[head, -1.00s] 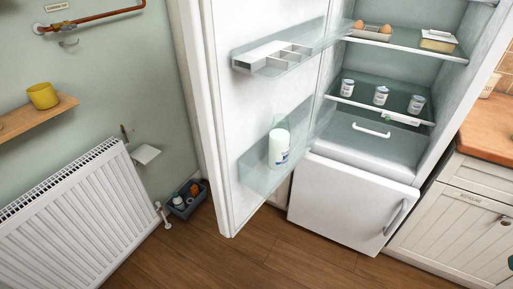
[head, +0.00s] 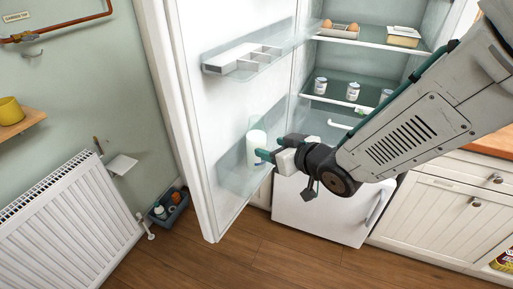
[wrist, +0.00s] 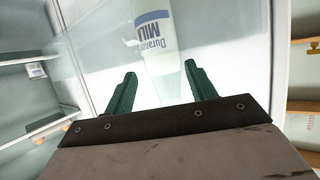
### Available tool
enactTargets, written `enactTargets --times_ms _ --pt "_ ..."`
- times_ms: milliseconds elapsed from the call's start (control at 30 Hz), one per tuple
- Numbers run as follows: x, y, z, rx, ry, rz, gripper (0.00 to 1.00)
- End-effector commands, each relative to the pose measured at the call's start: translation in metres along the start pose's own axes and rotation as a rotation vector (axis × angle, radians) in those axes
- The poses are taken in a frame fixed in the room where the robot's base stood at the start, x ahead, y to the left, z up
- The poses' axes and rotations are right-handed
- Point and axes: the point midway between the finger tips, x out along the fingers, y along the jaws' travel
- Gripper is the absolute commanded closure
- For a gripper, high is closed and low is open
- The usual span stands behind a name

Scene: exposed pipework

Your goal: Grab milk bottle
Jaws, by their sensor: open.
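The milk bottle (head: 256,148) is white with a blue label and stands upright in the lower door shelf (head: 236,186) of the open fridge. My gripper (head: 267,155) is at its right side in the head view, with the tips close to it. In the wrist view the milk bottle (wrist: 156,45) shows ahead, its label upside down. The two green fingers of my gripper (wrist: 154,82) are apart, and the bottle's lower part in the picture lies in line with the gap between them. I cannot tell whether the fingers touch it.
The fridge door (head: 195,120) stands open on the left, with an upper door shelf (head: 250,60) above the bottle. Inside are several small tubs (head: 353,90) and eggs (head: 342,27). A white radiator (head: 65,215) and a grey caddy (head: 169,207) are at the left.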

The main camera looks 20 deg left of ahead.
Motion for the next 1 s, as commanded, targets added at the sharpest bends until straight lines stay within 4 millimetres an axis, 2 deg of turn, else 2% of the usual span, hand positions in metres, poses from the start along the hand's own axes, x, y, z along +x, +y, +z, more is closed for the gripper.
enactTargets --times_ms 500,633,833,867,1000 --pt "0.067 -0.003 -0.004 -0.001 0.003 -0.003 0.44" --pt "0.074 -0.002 -0.004 0.000 0.004 -0.002 0.44" --pt "0.075 -0.002 -0.005 0.000 0.004 -0.001 0.44" --pt "0.075 -0.002 -0.005 0.000 0.004 -0.001 0.50" --pt "0.074 -0.002 -0.004 0.000 0.003 -0.001 0.87"
